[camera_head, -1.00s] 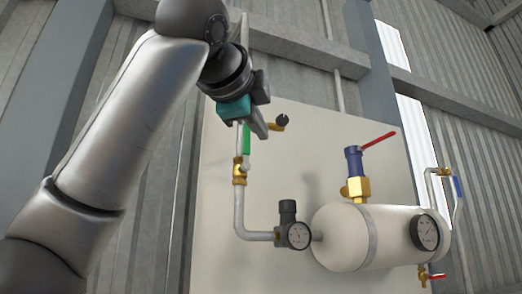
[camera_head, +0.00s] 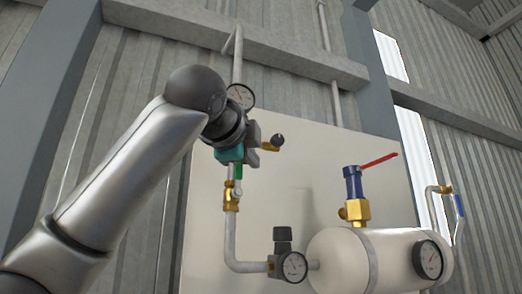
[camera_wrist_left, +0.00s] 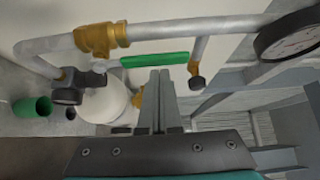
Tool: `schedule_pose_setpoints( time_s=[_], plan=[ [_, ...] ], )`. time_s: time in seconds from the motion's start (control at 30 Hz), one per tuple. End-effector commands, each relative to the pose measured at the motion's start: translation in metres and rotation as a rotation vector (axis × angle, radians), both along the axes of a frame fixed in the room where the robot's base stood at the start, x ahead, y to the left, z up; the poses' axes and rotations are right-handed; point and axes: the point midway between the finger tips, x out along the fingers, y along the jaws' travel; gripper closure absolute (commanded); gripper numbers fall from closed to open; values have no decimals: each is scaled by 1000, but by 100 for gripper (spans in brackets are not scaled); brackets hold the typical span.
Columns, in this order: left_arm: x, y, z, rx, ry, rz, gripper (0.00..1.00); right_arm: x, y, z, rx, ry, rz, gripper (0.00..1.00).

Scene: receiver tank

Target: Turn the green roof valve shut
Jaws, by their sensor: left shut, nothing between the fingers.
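The green valve handle (camera_head: 238,171) is partly hidden behind my left gripper in the head view, just above the brass valve body (camera_head: 231,195) on the vertical pipe. In the left wrist view the green handle (camera_wrist_left: 155,60) lies roughly in line with the pipe, beside the brass body (camera_wrist_left: 102,40). My left gripper (camera_head: 253,158) is at the handle's upper part. Its fingers (camera_wrist_left: 159,76) are shut and empty, with the tips close to the handle's edge; I cannot tell whether they touch it. My right gripper is not in view.
A round gauge (camera_head: 240,96) and a small brass tap (camera_head: 270,145) are close to my left gripper. To the lower right are a regulator gauge (camera_head: 292,267), the white tank (camera_head: 345,262) and a red-handled valve (camera_head: 357,208). The pale panel (camera_head: 300,165) stands behind.

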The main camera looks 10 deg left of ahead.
Motion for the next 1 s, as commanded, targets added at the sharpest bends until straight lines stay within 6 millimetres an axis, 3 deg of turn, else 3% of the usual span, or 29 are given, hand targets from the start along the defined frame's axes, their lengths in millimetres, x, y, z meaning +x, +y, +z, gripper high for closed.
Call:
schedule_pose_setpoints(
  time_s=[0.57, 1.0],
  plan=[
    [-7, 10, -1, -2, -1, 0, 100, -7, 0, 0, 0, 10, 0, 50],
    [-9, 16, -1, -115, -78, 1, 100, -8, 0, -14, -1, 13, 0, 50]
  ],
)
